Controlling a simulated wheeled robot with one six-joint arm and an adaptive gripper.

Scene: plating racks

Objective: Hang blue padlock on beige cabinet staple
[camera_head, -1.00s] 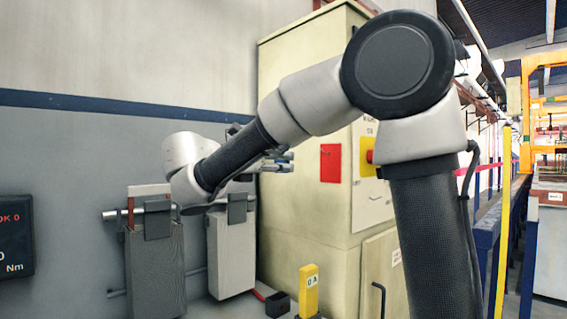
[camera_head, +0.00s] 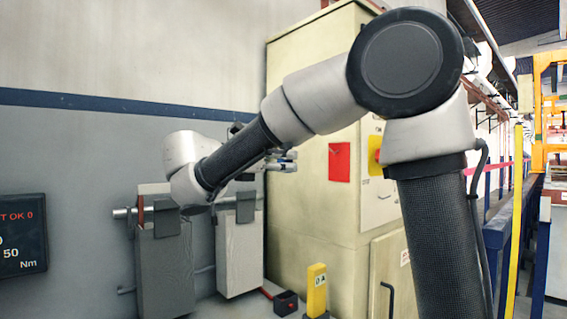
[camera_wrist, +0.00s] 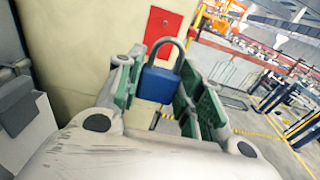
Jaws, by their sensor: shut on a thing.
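My gripper (camera_wrist: 160,92) is shut on the blue padlock (camera_wrist: 157,86) in the wrist view, with a green-padded finger on each side of its body. The padlock's grey shackle points up, clear of the fingers. In the head view my gripper (camera_head: 282,161) is small, in front of the left part of the beige cabinet (camera_head: 309,112). The beige cabinet fills the upper left background of the wrist view (camera_wrist: 85,45). I cannot make out the staple in either view.
A red panel (camera_head: 339,162) and a yellow plate (camera_head: 375,155) are on the cabinet. Grey boxes (camera_head: 165,270) hang on a bar along the wall at left, near my forearm. A yellow post (camera_head: 317,290) stands low before the cabinet. Open floor shows right in the wrist view.

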